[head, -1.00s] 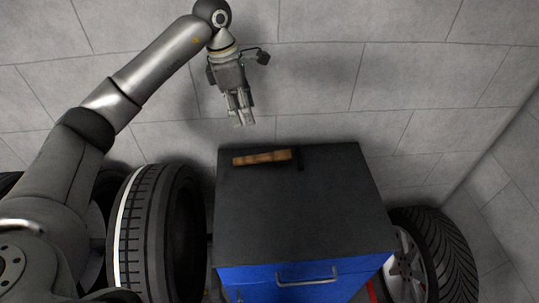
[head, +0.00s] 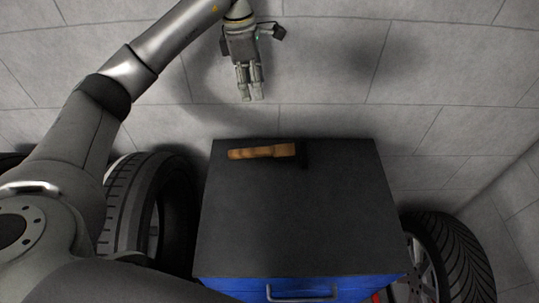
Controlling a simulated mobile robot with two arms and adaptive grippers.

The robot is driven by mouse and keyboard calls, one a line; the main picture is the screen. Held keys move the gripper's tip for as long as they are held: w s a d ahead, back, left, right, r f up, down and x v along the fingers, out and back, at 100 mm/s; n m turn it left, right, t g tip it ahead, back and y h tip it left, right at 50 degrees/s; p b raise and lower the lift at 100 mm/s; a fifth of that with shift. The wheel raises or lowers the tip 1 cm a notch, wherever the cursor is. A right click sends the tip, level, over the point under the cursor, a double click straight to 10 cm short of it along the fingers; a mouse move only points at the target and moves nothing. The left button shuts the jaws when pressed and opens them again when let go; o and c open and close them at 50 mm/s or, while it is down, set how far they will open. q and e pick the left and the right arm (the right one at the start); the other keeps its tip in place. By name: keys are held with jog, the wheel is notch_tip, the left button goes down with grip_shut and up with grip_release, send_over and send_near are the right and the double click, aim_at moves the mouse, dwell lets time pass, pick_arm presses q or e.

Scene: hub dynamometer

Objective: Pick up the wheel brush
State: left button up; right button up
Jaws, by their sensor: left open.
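The wheel brush (head: 262,152) lies flat near the back edge of the cabinet's dark top (head: 295,220). Its wooden handle points left and its dark head is at the right end, hard to make out against the top. My left gripper (head: 251,97) is above and behind the brush, pointing down, apart from it. It is open and empty, its fingers only a little apart in this view. My right gripper is not in view.
The blue cabinet has a drawer handle (head: 302,294) at its front. Tyres stand on both sides, one at left (head: 135,205) and one with a rim at right (head: 455,255). A grey block wall (head: 430,60) is behind. The rest of the top is clear.

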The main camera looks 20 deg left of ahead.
pick_arm(q)
jog(key=b, duration=1.5)
send_near(262, 150)
jog(key=f, duration=0.2)
jog(key=f+p, duration=0.1)
jog(key=f, duration=0.2)
jog(key=shift+s+d+f, duration=0.1)
jog(key=shift+s+d, duration=0.1)
jog(key=f+p, duration=0.1)
jog(key=f, duration=0.1)
jog(key=w+f+p, duration=0.1)
jog(key=f, duration=0.1)
jog(key=shift+d+f, duration=0.1)
jog(key=shift+d, duration=0.1)
jog(key=shift+f, duration=0.45)
grip_shut()
